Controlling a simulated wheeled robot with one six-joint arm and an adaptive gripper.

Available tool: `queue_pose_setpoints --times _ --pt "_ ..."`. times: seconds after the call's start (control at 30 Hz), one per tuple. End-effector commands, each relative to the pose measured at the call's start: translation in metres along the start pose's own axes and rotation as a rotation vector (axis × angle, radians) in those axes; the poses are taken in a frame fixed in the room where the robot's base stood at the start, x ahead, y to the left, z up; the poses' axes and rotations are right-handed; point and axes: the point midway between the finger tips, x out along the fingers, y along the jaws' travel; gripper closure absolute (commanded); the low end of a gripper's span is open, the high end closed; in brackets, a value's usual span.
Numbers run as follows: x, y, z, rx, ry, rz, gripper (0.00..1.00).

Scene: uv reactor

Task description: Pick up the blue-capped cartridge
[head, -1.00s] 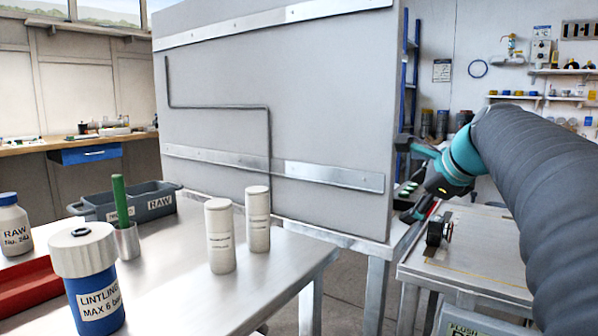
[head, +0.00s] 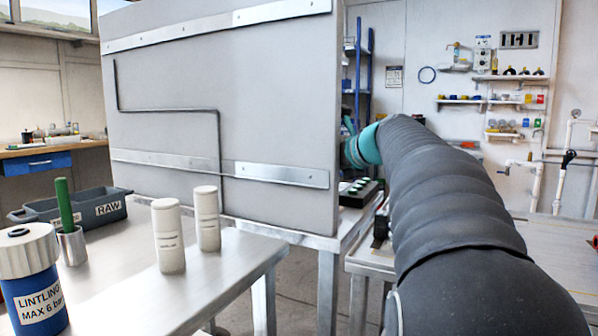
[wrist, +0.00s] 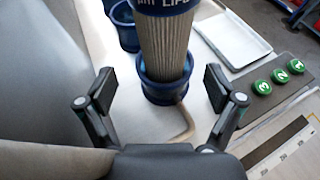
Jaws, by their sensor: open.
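In the wrist view, a pleated grey cartridge (wrist: 165,45) with a blue cap (wrist: 165,6) stands upright in a blue cup-like holder (wrist: 167,92). The cap carries white lettering and is cut off by the top edge. My gripper (wrist: 161,88) is open, with one finger left and one right of the cartridge's lower end. Gaps show on both sides, and nothing is held. In the head view my gripper and this cartridge are hidden behind the large grey panel (head: 215,130) and my own arm.
The wrist view shows another blue holder (wrist: 126,32), a white tray (wrist: 232,40), numbered green buttons (wrist: 280,76) at right and a beige hose (wrist: 182,125). In the head view, two white cylinders (head: 168,240), a blue canister (head: 35,295) and a RAW bin (head: 110,208) stand on the left table.

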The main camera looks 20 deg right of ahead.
Motion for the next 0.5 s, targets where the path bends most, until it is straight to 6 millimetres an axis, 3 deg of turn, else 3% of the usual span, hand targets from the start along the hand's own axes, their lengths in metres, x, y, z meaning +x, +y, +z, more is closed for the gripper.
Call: queue_pose_setpoints --times 0.23,0.5 --pt "0.02 -0.001 0.003 -0.004 0.002 0.004 0.08" --pt "0.057 -0.004 0.006 -0.005 0.002 0.004 0.08"
